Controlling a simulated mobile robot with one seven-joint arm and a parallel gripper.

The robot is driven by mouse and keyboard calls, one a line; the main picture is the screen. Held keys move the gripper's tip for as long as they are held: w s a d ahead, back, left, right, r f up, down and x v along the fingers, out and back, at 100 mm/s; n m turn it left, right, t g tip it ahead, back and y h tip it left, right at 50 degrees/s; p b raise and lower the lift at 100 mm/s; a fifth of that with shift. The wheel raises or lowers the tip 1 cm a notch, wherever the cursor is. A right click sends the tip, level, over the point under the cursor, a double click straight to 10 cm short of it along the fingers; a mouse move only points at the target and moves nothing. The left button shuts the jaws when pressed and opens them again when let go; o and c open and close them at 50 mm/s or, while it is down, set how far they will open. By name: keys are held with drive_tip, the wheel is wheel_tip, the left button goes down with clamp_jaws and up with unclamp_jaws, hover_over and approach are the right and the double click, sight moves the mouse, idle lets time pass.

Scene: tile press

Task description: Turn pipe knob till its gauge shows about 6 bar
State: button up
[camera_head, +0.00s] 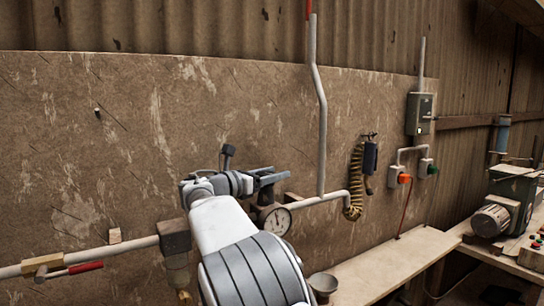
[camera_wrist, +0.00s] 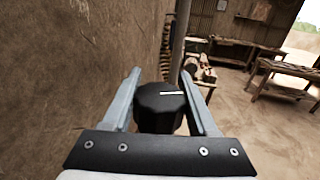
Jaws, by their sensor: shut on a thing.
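The pressure gauge (camera_head: 277,220) is a round white dial with a dark rim on the wall pipe (camera_head: 318,199), just below my gripper (camera_head: 270,178) in the head view. Its needle is too small to read in bar. The pipe knob (camera_wrist: 160,110) is black and faceted, with a white mark line on its face, in the wrist view. My gripper (camera_wrist: 162,88) has one grey finger on each side of the knob and is shut on it. In the head view I cannot make out the knob clearly at my gripper.
The pipe runs along a worn wall panel, with a red-handled valve (camera_head: 85,267) at the lower left. A coiled hose (camera_head: 355,182) hangs right of the gauge. A wooden bench (camera_head: 385,268) and a motor machine (camera_head: 503,210) stand at the right.

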drive_tip(key=shift+s+d+r+m+g+h+p, duration=0.15)
drive_tip(key=shift+m+g+h+p, duration=0.45)
drive_tip(key=shift+p, duration=1.25)
drive_tip(key=shift+s+d+r+m+g+h+p, duration=0.1)
drive_tip(key=shift+r+m+g+h+p, duration=0.35)
drive_tip(key=shift+p, duration=1.4)
drive_tip(key=m+g+h+p, duration=0.1)
drive_tip(key=g+p, duration=0.1)
drive_tip(key=p, duration=0.1)
drive_tip(key=shift+f, duration=0.4)
drive_tip(key=shift+s+m+g+p, duration=0.1)
drive_tip(key=shift+m+g+p, duration=0.15)
drive_tip(key=shift+p, duration=0.65)
drive_tip(key=shift+f+g+h+p, duration=0.25)
drive_tip(key=shift+f+g+p, duration=0.05)
drive_tip(key=shift+p, duration=0.2)
drive_tip(key=o, duration=1.4)
drive_tip(key=shift+d, duration=0.1)
drive_tip(key=b+v, duration=0.1)
drive_tip(key=v, duration=0.6)
drive_tip(key=shift+s+a, duration=0.2)
drive_tip(key=shift+a, duration=0.05)
